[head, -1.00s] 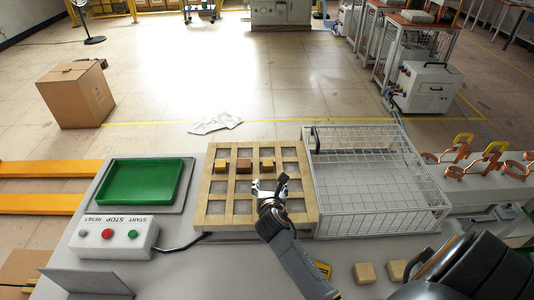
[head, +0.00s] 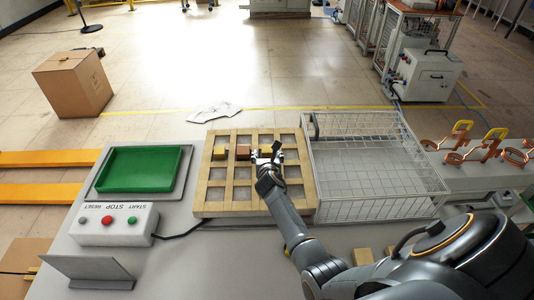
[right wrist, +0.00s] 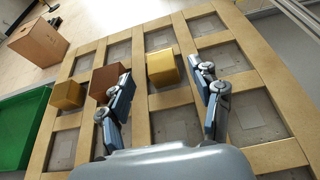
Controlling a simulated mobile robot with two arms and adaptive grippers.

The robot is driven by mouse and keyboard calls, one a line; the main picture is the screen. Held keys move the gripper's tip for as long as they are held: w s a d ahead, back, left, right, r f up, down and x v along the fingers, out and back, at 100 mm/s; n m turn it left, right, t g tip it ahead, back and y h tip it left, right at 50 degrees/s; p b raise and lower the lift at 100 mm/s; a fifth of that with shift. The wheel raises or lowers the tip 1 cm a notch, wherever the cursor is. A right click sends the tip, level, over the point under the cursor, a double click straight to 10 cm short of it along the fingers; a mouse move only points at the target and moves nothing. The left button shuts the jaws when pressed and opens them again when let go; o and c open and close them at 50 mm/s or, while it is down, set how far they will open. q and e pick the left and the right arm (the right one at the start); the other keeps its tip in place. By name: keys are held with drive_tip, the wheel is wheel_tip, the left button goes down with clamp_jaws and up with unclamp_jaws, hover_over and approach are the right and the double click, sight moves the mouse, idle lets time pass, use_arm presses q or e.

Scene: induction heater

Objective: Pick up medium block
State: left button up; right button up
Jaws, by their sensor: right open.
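Three blocks sit in a row on the wooden grid rack: a yellow left block (head: 219,153), a brown middle block (head: 243,152) and a yellow right block (head: 266,148). Sizes look close; I cannot tell which is medium. In the right wrist view, the left block (right wrist: 68,94), brown block (right wrist: 105,78) and right block (right wrist: 163,67) show. My right gripper (head: 267,159) is open over the rack, its fingers reaching toward the right block. In the right wrist view, that block appears between the open fingertips (right wrist: 166,78), ungrasped; the left finger partly covers the brown block.
The grid rack (head: 215,208) lies between a green tray (head: 138,174) and a wire basket (head: 375,175). A button box (head: 115,223) stands front left. Loose blocks (head: 363,256) lie near my right arm. Orange coils stand at right.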

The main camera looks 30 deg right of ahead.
sight(267, 151)
drive_tip(key=x, duration=0.4)
drive_tip(key=shift+s+f+b, duration=0.15)
drive_tip(key=shift+b, duration=0.25)
drive_tip(key=shift+s, duration=0.1)
drive_tip(key=shift+r, duration=0.2)
drive_tip(key=shift+c, duration=1.1)
drive_tip(key=shift+f, duration=0.1)
clamp_jaws()
